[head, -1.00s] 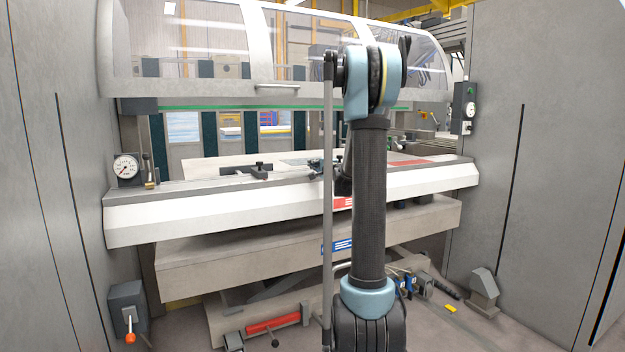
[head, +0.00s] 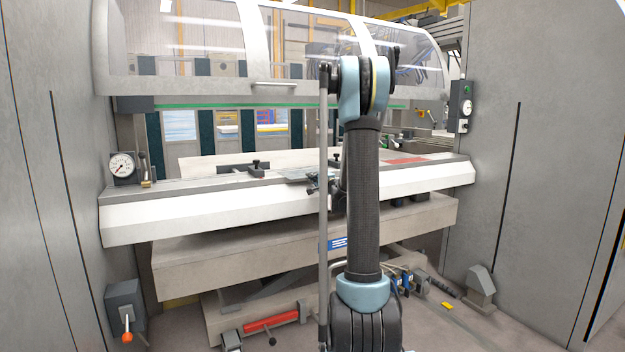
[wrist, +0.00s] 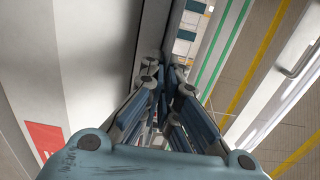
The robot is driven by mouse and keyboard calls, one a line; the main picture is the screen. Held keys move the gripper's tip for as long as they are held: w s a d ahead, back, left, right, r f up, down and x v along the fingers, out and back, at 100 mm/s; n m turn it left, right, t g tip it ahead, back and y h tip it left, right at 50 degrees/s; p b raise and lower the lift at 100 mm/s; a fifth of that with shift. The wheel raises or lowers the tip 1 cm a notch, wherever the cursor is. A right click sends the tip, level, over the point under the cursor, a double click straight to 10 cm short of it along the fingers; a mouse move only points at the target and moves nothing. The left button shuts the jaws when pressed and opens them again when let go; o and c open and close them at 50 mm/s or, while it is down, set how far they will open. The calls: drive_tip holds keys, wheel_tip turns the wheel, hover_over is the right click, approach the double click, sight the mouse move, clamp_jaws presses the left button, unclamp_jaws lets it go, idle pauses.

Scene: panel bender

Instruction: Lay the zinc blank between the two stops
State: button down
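The zinc blank (head: 300,176) is a thin grey sheet in the head view, just left of my arm, over the front edge of the machine bed. My gripper (head: 322,186) is at its right edge, partly hidden by my arm, and appears shut on it. The left stop (head: 256,165) is a black block on the bed, beyond and left of the blank. The right stop (head: 334,163) shows only partly beside my arm. In the wrist view my gripper's fingers (wrist: 166,72) converge by the bed edge; I cannot make out the blank there.
The white-fronted bed (head: 200,215) crosses the whole bay. A clear guard hood (head: 275,85) hangs above it. A dial gauge (head: 122,166) stands at the bed's left end. A red patch (head: 405,161) lies to the right. Grey walls close both sides.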

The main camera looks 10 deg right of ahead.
drive_tip(key=c, duration=1.8)
unclamp_jaws()
drive_tip(key=v, duration=1.2)
drive_tip(key=s+a+f+n+g+y, duration=0.1)
drive_tip(key=s+a+f+n+g, duration=0.3)
drive_tip(key=s+a, duration=0.45)
drive_tip(key=s+a+f+n+g+y, duration=0.15)
drive_tip(key=s+a+n+g, duration=0.4)
drive_tip(key=s, duration=0.55)
drive_tip(key=s+d+f+n+g+h, duration=0.1)
drive_tip(key=s+d+f+g+h, duration=0.1)
drive_tip(key=s, duration=0.6)
drive_tip(key=s+d+f+n+g+h, duration=0.1)
drive_tip(key=s+d+f+n+h, duration=0.1)
drive_tip(key=s+f, duration=0.4)
drive_tip(key=s+d+f+n+g+h, duration=0.2)
drive_tip(key=s+d+f+h, duration=0.2)
drive_tip(key=s, duration=0.7)
drive_tip(key=shift+s+d+f+g, duration=0.25)
drive_tip(key=shift+d+f+g, duration=0.1)
drive_tip(key=shift+d+f, duration=0.15)
